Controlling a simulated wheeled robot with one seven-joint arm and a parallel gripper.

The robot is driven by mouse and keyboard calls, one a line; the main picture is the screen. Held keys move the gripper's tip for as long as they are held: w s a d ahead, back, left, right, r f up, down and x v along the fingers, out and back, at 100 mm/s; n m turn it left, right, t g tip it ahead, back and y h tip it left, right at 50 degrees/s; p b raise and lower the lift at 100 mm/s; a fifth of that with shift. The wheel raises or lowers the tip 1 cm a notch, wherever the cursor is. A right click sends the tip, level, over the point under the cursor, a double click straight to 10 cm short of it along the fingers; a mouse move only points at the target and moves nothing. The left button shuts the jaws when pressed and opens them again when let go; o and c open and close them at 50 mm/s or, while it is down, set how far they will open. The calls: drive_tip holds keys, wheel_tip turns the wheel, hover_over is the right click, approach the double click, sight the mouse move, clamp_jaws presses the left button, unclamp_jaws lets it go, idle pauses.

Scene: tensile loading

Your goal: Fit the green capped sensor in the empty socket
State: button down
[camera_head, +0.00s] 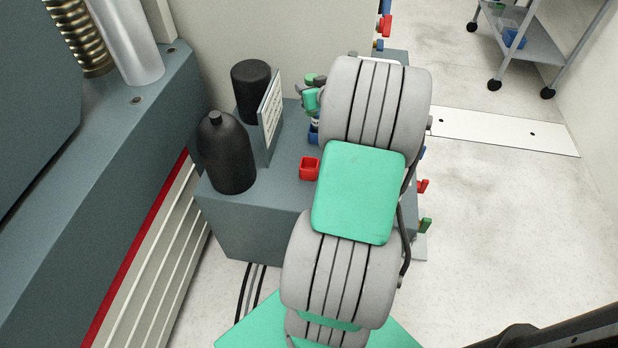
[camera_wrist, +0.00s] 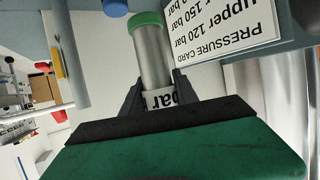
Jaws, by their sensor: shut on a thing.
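The green capped sensor (camera_wrist: 150,48) is a silver cylinder with a green cap and a white label showing "bar". In the wrist view my gripper (camera_wrist: 157,82) is shut on its lower body, one dark finger on each side. The cap points away from the palm. In the head view my arm covers much of the grey-blue block (camera_head: 250,222), and the sensor cannot be made out clearly there. I cannot pick out the empty socket in either view.
A black bottle (camera_head: 226,155), a black cylinder (camera_head: 251,90) and an upright pressure card (camera_head: 271,112) stand on the block's left. The card is close beside the sensor in the wrist view (camera_wrist: 225,32). A red square piece (camera_head: 309,168) lies near my arm.

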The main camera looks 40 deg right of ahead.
drive_tip(key=s+d+f+m+h, duration=0.1)
drive_tip(key=s+d+f+h, duration=0.1)
drive_tip(key=s+d+f, duration=0.45)
drive_tip(key=shift+g+y, duration=0.3)
drive_tip(key=a+f, duration=0.2)
drive_tip(key=a, duration=0.2)
drive_tip(key=a+f, duration=0.3)
drive_tip(key=a, duration=0.1)
drive_tip(key=a+f, duration=0.2)
drive_tip(key=a, duration=0.2)
drive_tip(key=shift+w+a+f+b, duration=0.2)
drive_tip(key=shift+w+f+b, duration=0.1)
drive_tip(key=shift+f, duration=0.1)
drive_tip(key=f, duration=0.3)
drive_tip(key=shift+s+a+f+m+b, duration=0.2)
drive_tip(key=shift+s+a+m+b, duration=0.05)
drive_tip(key=shift+a+m+b, duration=0.1)
drive_tip(key=shift+f, duration=0.3)
drive_tip(key=c, duration=1.3)
unclamp_jaws()
drive_tip(key=o, duration=0.4)
drive_tip(key=shift+w+d+r, duration=0.1)
drive_tip(key=shift+w+r, duration=0.1)
drive_tip(key=shift+r, duration=0.05)
drive_tip(key=shift+c, duration=0.2)
drive_tip(key=shift+r, duration=0.1)
